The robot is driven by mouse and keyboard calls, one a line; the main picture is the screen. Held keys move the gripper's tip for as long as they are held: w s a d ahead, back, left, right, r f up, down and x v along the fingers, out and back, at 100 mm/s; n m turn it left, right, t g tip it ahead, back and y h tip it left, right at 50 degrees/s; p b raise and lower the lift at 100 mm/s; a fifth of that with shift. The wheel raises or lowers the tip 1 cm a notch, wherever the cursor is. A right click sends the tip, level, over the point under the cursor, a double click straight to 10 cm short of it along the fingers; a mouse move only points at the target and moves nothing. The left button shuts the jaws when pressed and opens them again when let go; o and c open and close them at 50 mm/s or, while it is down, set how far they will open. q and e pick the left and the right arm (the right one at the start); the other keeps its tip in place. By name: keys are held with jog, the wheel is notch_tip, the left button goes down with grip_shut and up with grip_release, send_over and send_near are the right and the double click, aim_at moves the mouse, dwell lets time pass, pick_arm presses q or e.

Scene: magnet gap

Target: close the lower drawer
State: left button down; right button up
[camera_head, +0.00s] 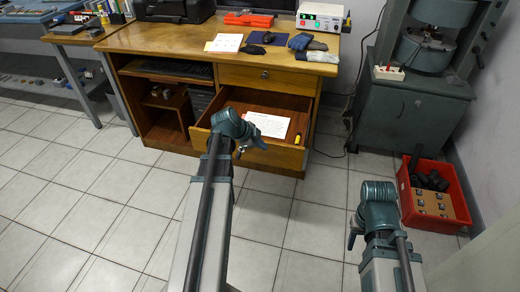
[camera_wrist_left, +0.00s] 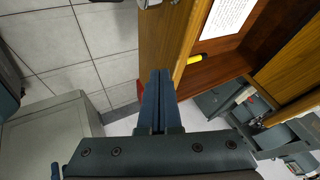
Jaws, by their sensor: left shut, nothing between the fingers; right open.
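The lower drawer (camera_head: 280,157) of the wooden desk is pulled out, with a white sheet (camera_head: 267,124) and a yellow marker (camera_head: 297,139) inside. My left gripper (camera_head: 250,143) is at the drawer's front panel, left of its middle in the head view. In the left wrist view my left gripper (camera_wrist_left: 158,76) has its fingers together and empty, overlapping the wooden drawer front (camera_wrist_left: 165,40). I cannot tell whether they touch it. A metal knob (camera_wrist_left: 148,3) shows at the top edge there. My right gripper (camera_head: 353,232) is open, low at the right, away from the drawer.
The upper drawer (camera_head: 262,77) is shut. The desk top (camera_head: 170,40) holds a printer, papers, gloves and a power supply. A red crate (camera_head: 447,205) stands on the floor at right, below a grey machine (camera_head: 415,110). The tiled floor before the desk is clear.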

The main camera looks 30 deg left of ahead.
dwell(0.3)
pick_arm(q)
jog(key=w+a, duration=0.3)
jog(key=w, duration=1.1)
jog(key=w+a, duration=0.4)
jog(key=w, duration=1)
jog(key=shift+w, duration=0.4)
jog(key=shift+s, duration=0.15)
